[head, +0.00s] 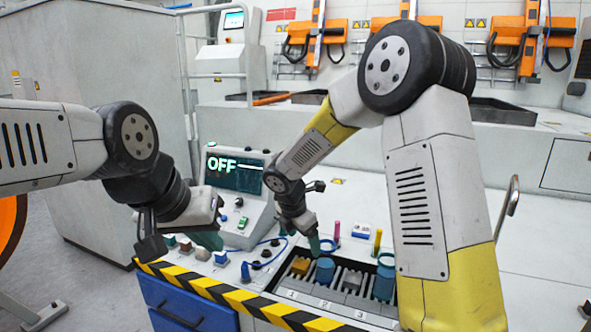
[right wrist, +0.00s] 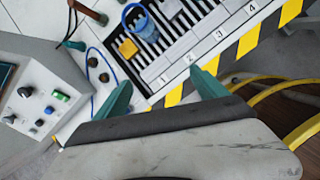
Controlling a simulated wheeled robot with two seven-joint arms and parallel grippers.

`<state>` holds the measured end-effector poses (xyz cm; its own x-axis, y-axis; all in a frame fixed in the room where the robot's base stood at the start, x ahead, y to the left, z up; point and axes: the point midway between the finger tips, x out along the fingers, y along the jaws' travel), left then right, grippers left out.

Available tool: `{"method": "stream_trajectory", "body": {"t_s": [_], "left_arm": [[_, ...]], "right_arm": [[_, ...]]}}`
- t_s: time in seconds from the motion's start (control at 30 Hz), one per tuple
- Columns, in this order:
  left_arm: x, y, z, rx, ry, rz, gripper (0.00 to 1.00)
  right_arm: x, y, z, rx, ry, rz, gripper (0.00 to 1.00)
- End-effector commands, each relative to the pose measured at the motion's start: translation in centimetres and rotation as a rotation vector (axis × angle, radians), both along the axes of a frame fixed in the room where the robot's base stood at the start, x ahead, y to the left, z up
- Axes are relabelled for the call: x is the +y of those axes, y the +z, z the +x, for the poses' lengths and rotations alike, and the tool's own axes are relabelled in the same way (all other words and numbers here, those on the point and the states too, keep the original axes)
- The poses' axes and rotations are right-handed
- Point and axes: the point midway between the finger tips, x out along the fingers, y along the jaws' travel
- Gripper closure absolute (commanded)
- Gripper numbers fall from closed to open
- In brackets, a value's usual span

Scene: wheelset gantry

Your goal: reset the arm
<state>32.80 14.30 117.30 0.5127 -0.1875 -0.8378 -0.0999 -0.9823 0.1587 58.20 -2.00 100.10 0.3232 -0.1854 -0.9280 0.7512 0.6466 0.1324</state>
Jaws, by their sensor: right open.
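My right arm reaches over the work table from the right in the head view. My right gripper (head: 313,243) hangs above the back left edge of the numbered rack (head: 285,291). In the right wrist view, the right gripper (right wrist: 163,91) has its two teal fingers wide apart, with nothing between them. My left gripper (head: 207,240) is at the left, over the table's front left corner near the control box. Its teal fingertip points down, and the gap between its fingers is hidden.
The rack holds a yellow block (head: 300,266), a blue cylinder (head: 325,270), a grey part (head: 352,280) and another blue cylinder (head: 384,283). The control box (head: 240,205) has a screen reading OFF. A striped edge (head: 235,298) borders the table front. White surface right of the rack is clear.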

Motion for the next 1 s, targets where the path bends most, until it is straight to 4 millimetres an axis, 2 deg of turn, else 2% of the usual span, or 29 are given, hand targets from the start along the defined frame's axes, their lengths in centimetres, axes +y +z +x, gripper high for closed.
{"method": "stream_trajectory", "body": {"t_s": [0.27,0.4,0.6,0.8,1.0], "left_arm": [[0.0,0.0,0.0,0.0,0.0,0.0,1.0],[0.0,0.0,0.0,0.0,0.0,0.0,1.0],[0.0,0.0,0.0,0.0,0.0,0.0,1.0],[0.0,0.0,0.0,0.0,0.0,0.0,1.0],[0.0,0.0,0.0,0.0,0.0,0.0,1.0]], "right_arm": [[-4.4,5.8,-3.4,-0.074,-0.365,0.161,0.18],[-7.4,9.6,-7.1,-0.125,-0.67,0.311,0.18],[-10.6,13.7,-13.4,-0.176,-1.134,0.57,0.18],[-12.3,16.1,-19.6,-0.182,-1.571,0.851,0.18],[-12.4,17.0,-23.9,-0.139,-1.878,1.074,0.18]]}}
